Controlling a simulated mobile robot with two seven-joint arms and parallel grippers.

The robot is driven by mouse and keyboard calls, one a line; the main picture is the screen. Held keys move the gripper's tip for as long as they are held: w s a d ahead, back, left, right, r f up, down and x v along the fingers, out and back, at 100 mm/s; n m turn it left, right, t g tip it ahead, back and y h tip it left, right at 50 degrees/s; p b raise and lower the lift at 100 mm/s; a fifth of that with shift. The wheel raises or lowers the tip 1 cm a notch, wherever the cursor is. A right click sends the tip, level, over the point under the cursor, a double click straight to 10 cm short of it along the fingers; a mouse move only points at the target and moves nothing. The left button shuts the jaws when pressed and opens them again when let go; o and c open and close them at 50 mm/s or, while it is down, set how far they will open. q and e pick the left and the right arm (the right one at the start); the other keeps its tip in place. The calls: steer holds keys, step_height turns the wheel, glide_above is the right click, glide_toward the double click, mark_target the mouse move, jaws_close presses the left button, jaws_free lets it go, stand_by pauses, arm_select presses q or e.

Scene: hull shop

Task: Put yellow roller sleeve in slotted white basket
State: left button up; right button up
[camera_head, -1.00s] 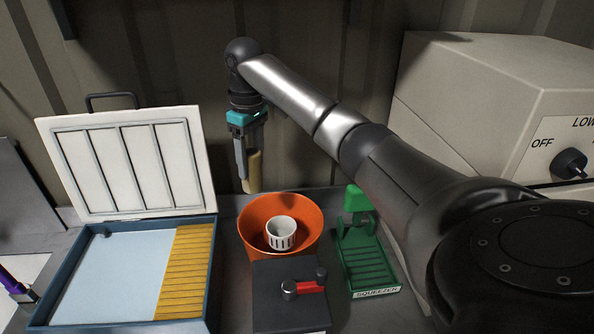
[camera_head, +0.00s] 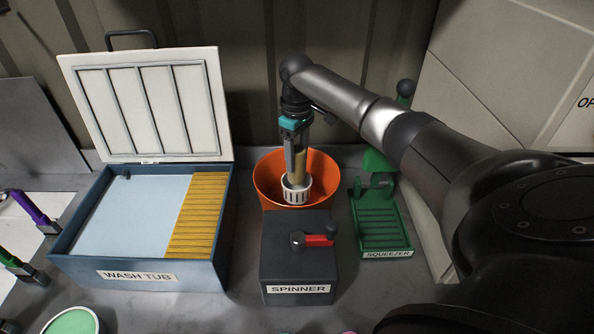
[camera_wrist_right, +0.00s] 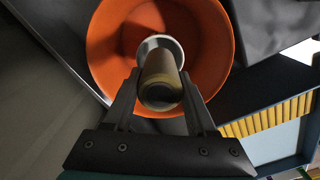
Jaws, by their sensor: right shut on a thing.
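The yellow roller sleeve (camera_head: 299,160) is a dull tan-yellow tube, held upright in my right gripper (camera_head: 296,160). In the right wrist view the sleeve (camera_wrist_right: 161,82) sits between the two fingers of the gripper (camera_wrist_right: 160,98), end toward the camera. The slotted white basket (camera_head: 296,192) stands inside the orange bowl of the spinner. In the right wrist view the basket's rim (camera_wrist_right: 160,42) shows around the sleeve's far end. The sleeve's lower end is at or just above the basket's opening; how deep it reaches is hidden. My left gripper is not in view.
The orange bowl (camera_head: 264,180) rises around the basket behind the dark spinner box (camera_head: 284,262) with a red lever (camera_head: 319,240). The wash tub (camera_head: 130,270), lid open, is at left. The green squeezer (camera_head: 384,228) stands at right. Purple and green handled tools lie far left.

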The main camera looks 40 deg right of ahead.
mark_target(297, 172)
steer(key=shift+f, duration=2.45)
steer(key=shift+f, duration=0.1)
steer(key=o, duration=1.4)
steer(key=shift+c, duration=0.2)
step_height(297, 172, up, 12)
steer(key=shift+r, duration=0.15)
